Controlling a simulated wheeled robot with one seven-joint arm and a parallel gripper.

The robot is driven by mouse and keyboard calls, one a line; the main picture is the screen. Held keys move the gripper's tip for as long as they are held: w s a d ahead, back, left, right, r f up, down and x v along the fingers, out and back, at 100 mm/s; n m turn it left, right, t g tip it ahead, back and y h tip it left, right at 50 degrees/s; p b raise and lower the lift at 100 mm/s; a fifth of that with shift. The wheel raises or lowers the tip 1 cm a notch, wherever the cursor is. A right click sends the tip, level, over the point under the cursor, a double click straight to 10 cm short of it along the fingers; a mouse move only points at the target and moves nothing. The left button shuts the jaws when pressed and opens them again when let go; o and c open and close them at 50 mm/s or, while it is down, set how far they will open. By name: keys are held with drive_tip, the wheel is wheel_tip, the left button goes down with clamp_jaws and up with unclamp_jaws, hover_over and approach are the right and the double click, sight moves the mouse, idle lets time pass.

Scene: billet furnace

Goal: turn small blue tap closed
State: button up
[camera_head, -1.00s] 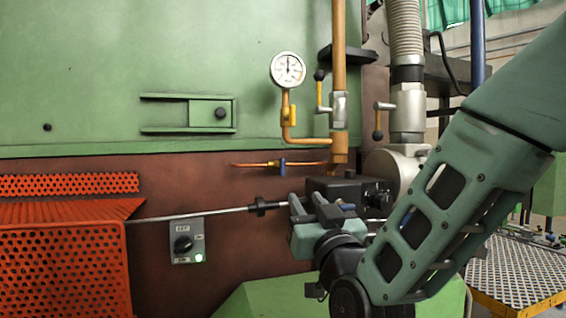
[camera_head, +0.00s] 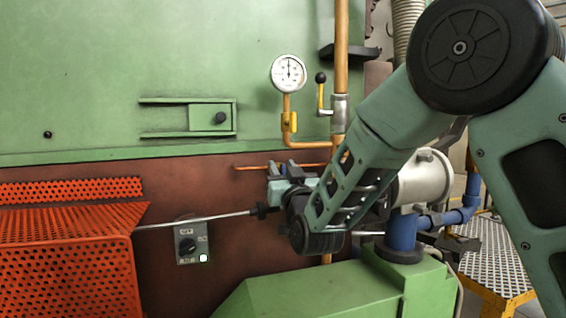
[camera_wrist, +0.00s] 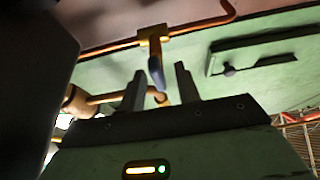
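The small blue tap handle (camera_wrist: 157,72) hangs from a brass valve body (camera_wrist: 153,36) on a thin copper pipe in the wrist view. My gripper (camera_wrist: 160,75) is open, with one finger on either side of the blue handle. The handle's lower end appears between the fingertips, with gaps on both sides; I cannot tell the exact depth. In the head view my gripper (camera_head: 283,168) is in front of the thin copper pipe (camera_head: 250,167) and hides the blue tap.
A pressure gauge (camera_head: 288,73) with a yellow tap (camera_head: 289,122) is above my gripper. A black-knobbed yellow lever (camera_head: 320,92) stands to its right. A metal rod (camera_head: 195,219), switch box (camera_head: 191,242) and orange perforated guard (camera_head: 70,265) are lower left. A green housing (camera_head: 320,292) lies below.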

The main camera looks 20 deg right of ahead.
drive_tip(key=shift+w+r, duration=0.1)
drive_tip(key=shift+w, duration=0.1)
clamp_jaws()
